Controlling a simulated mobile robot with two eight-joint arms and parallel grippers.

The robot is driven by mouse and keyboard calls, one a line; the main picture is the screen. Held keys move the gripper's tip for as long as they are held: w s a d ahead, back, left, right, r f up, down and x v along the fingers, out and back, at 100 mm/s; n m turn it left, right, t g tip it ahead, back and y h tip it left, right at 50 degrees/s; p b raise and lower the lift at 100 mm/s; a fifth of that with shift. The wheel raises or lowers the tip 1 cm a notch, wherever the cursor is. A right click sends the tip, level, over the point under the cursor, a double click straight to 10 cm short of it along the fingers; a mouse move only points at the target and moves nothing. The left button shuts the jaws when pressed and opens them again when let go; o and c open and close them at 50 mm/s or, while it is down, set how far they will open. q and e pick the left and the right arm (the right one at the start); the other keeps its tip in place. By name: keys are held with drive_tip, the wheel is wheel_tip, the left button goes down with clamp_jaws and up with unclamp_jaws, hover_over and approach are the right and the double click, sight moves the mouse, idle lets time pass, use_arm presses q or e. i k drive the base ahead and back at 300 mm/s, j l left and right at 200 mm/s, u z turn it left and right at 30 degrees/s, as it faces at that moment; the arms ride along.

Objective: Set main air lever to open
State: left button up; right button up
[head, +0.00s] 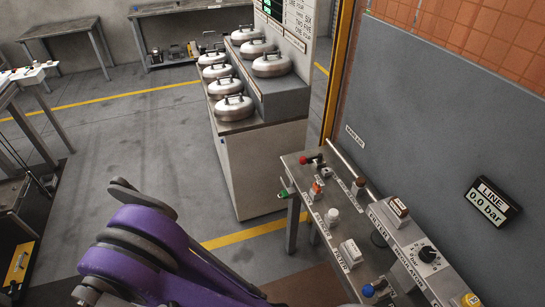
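A lever with a red knob (304,160) sits at the far left end of the metal bench panel. Its dark bar runs from the knob to the right, beside a small label too blurred to read, so I cannot tell for sure that this is the main air lever. A blue knob (368,290) stands at the panel's near edge. The line gauge (488,204) on the grey wall reads 0.0 bar. A purple arm of mine fills the bottom left, away from the red knob. Neither gripper is in view.
The metal bench (335,222) also carries a regulator block with a black dial (428,254), a white knob (332,214) and a green fitting (283,194). A stepped cabinet (262,160) with several lidded metal pots stands behind it.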

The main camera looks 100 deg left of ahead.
sight(302, 160)
drive_tip(key=u, duration=0.9)
drive_tip(key=j+u, duration=0.1)
drive_tip(key=u, duration=0.75)
drive_tip(key=j+u, duration=0.1)
drive_tip(key=u, duration=0.8)
drive_tip(key=j+u, duration=0.1)
drive_tip(key=u, duration=0.35)
drive_tip(key=i+j+z, duration=0.2)
drive_tip(key=z, duration=0.2)
drive_tip(key=i+j+z, duration=0.35)
